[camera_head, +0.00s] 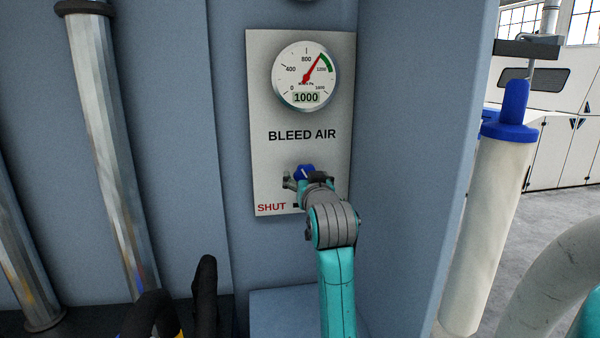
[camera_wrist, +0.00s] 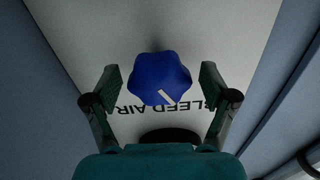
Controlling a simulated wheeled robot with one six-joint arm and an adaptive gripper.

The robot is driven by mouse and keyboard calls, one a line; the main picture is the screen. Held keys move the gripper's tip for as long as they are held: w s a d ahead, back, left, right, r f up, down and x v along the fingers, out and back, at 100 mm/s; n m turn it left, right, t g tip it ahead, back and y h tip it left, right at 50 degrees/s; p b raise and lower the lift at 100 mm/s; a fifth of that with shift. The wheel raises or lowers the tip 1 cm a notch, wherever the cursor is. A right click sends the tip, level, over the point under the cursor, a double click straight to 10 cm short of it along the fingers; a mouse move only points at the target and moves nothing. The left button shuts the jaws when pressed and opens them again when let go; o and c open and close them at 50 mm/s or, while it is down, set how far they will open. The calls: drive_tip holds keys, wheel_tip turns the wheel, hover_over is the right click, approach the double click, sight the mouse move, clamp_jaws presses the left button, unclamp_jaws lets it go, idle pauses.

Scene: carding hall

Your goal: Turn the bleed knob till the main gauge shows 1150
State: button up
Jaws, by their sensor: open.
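The main gauge (camera_head: 306,76) is a round white dial at the top of the panel. Its digital window reads 1000, and its red needle points to the upper right, by the start of the green band. The blue bleed knob (camera_head: 305,171) sits below the BLEED AIR lettering, partly hidden by my gripper (camera_head: 300,180). In the wrist view the lobed blue knob (camera_wrist: 160,79) with a white pointer mark lies between the two fingers of my gripper (camera_wrist: 160,85). The fingers are open, with a gap on both sides of the knob.
The pale panel (camera_head: 265,110) carries a red SHUT label (camera_head: 271,208) at lower left. Blue walls enclose the panel, and a side wall (camera_head: 410,150) stands close on the right. Metal pipes (camera_head: 110,150) run on the left. A white cylinder with a blue cap (camera_head: 508,125) is at right.

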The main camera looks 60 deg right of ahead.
drive_tip(key=shift+w+d, duration=0.15)
drive_tip(key=shift+d, duration=0.05)
drive_tip(key=c, duration=1.1)
drive_tip(key=shift+c, duration=0.2)
